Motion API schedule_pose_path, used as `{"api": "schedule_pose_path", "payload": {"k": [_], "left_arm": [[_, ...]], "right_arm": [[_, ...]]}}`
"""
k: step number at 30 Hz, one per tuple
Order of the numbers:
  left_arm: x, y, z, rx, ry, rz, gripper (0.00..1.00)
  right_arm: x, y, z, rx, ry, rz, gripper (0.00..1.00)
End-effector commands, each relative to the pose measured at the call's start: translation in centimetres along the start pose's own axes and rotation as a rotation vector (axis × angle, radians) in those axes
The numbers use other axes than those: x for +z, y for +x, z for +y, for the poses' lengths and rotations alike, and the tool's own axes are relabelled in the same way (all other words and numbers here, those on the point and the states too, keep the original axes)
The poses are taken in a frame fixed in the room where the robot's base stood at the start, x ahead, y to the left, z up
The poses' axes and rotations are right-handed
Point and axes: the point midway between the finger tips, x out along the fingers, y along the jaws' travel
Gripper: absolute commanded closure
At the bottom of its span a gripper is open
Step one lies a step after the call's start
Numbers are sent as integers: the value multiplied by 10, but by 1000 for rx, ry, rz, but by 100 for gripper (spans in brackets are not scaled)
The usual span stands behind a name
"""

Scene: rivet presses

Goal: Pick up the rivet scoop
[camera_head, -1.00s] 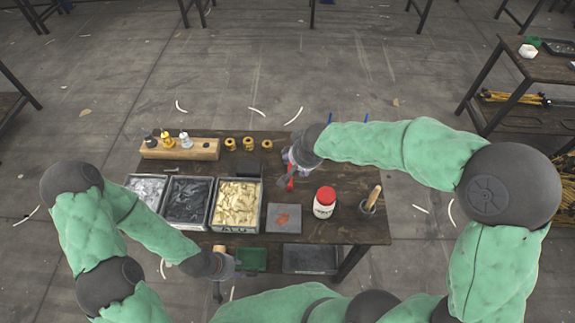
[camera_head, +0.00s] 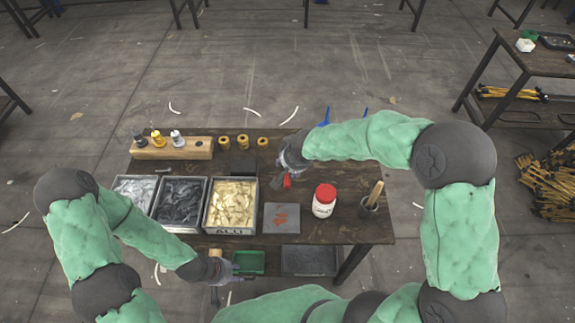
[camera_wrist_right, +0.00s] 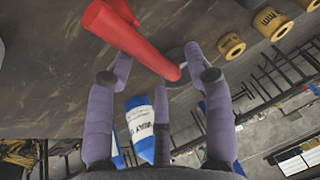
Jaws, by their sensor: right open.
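The red-handled tool, apparently the rivet scoop, lies on the dark table; its red part (camera_head: 287,181) shows just below my right gripper (camera_head: 290,165) in the head view.
Three metal bins sit left of centre, the nearest to the scoop holding gold pieces (camera_head: 233,203). A red-capped white jar (camera_head: 324,201) and a cup with a wooden handle (camera_head: 370,197) stand right. Yellow spools (camera_head: 243,142) and a wooden block (camera_head: 172,150) are behind.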

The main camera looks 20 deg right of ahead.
Motion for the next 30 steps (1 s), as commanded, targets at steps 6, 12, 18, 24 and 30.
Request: {"api": "schedule_pose_path", "payload": {"k": [6,12,18,24,30], "left_arm": [[0,6,-2,0,0,0,60],[0,5,-2,0,0,0,60],[0,5,-2,0,0,0,60],[0,5,-2,0,0,0,60],[0,4,-2,0,0,0,60]], "right_arm": [[0,18,0,1,0,0,47],[0,17,0,0,0,0,47],[0,17,0,0,0,1,100],[0,17,0,0,0,1,100],[-1,15,-1,0,0,1,100]]}}
